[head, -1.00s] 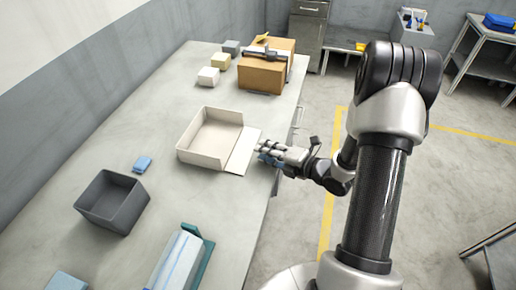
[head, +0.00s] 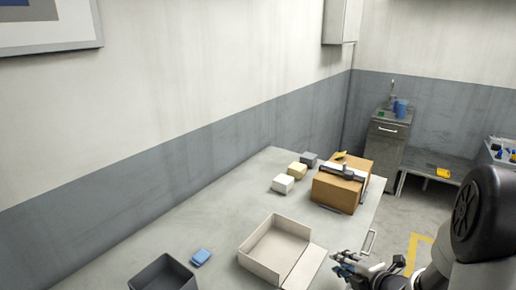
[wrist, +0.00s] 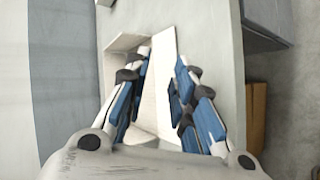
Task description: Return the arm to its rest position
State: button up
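My gripper (head: 358,266) is at the table's right edge, near the flap of the open cream box, in the head view. In the wrist view my gripper (wrist: 162,72) shows two blue-padded fingers spread apart with nothing between them. My arm (head: 480,225) reaches in from the lower right of the head view. Its lower part is cut off by the frame.
The cream box (head: 248,258) lies open on the table (head: 225,230) just beyond my fingers. A cardboard box (head: 338,192), small blocks (head: 283,184), a blue item (head: 201,257) and a dark grey bin (head: 135,284) also stand there. Floor (head: 400,212) shows right of the table.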

jog(key=s+r+m+g+h, duration=0.3)
jog(key=s+r+m+h, duration=0.4)
jog(key=r+m, duration=0.6)
jog(key=s+a+r+m+g+y, duration=0.1)
jog(key=s+a+m, duration=0.3)
jog(key=s, duration=0.7)
jog(key=s+a+r+m+g+y, duration=0.2)
jog(key=s+a+m, duration=0.3)
jog(key=s, duration=0.5)
jog(key=shift+s+a+r+g+y, duration=0.3)
jog(key=shift+s+a+r, duration=0.05)
jog(key=shift+a, duration=0.85)
